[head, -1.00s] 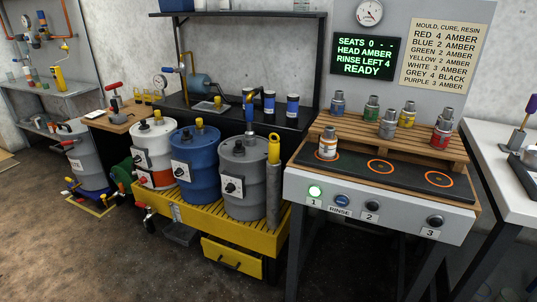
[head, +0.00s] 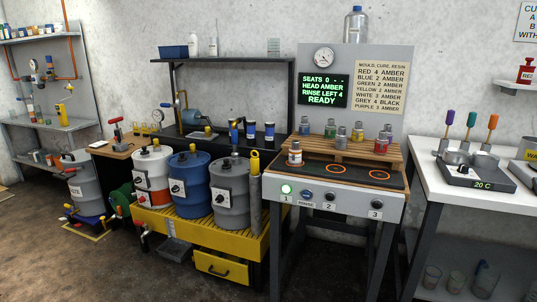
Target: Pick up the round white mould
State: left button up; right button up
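The round white mould (head: 295,154) has a grey neck and a dark-orange band low on its body. It stands upright at the left end of the dark strip on the bench (head: 335,197), above the lit green button marked 1 (head: 286,190). Other moulds stand on the wooden pallet behind it: blue (head: 304,128), green (head: 330,129), grey (head: 341,138), yellow (head: 357,133) and red (head: 381,144). Neither of my grippers is in view.
Two orange rings on the strip, the middle one (head: 331,169) and the right one, are bare. A yellow stand (head: 245,248) with drums is left of the bench. A white table (head: 470,188) with tools is at right. A green-lettered screen (head: 323,90) reads "HEAD AMBER", "READY".

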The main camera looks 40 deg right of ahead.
aim_at(294, 152)
jog(key=u, duration=0.05)
jog(key=i, duration=1.5)
jog(key=z, duration=0.45)
